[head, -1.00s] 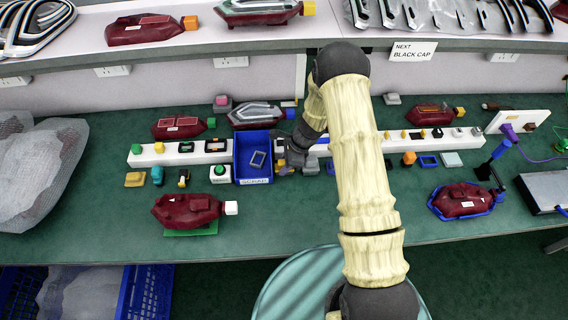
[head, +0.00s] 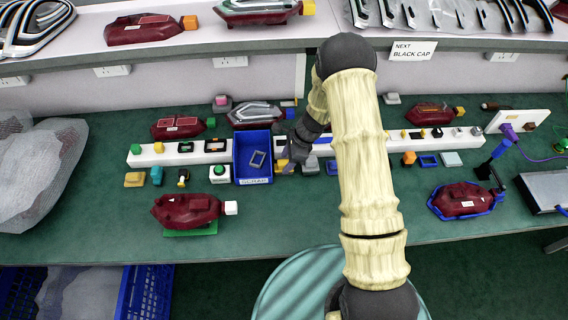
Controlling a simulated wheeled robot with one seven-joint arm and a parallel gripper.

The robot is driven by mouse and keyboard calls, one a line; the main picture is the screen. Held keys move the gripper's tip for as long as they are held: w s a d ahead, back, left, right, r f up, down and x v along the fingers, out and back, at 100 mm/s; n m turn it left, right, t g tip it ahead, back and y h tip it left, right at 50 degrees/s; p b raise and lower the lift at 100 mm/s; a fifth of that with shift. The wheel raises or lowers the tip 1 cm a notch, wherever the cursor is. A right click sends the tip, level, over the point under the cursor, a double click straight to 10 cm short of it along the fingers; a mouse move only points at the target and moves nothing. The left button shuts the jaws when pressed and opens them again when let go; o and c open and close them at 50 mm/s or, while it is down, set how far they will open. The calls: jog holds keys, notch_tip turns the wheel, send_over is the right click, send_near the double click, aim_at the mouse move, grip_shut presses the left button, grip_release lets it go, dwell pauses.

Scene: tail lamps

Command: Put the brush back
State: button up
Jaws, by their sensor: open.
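My gripper (head: 287,163) is open beside the right wall of the blue scrap bin (head: 253,181), above the green bench. My forearm hides part of the bench behind it, and the fingertips are small and partly dark against the things around them. I cannot make out a brush for certain. A small dark brown item (head: 497,106) lies at the back right of the bench, left of the white board, and is too small to identify. I see nothing held between the fingers.
A white strip (head: 148,158) with small parts runs along the bench. Dark red lamps (head: 187,212) stand left and right (head: 461,201). The front middle of the bench is clear.

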jog(key=v, duration=0.9)
jog(key=shift+d+r, duration=0.1)
jog(key=s+d+r+n+t+h, duration=0.1)
jog(key=s+d+r+n+h, duration=0.1)
jog(key=s+r+n, duration=0.5)
jog(key=s+d+r+n+t+h, duration=0.1)
jog(key=s+d+r+n+h, duration=0.1)
jog(key=s+d+r+n, duration=0.2)
jog(key=s+r+n, duration=0.3)
jog(key=s+n, duration=0.4)
jog(key=s, duration=0.2)
jog(key=shift+d+r+t+h, duration=0.2)
jog(key=shift+r+t+h, duration=0.1)
jog(key=shift+r, duration=0.1)
jog(key=shift+d, duration=0.1)
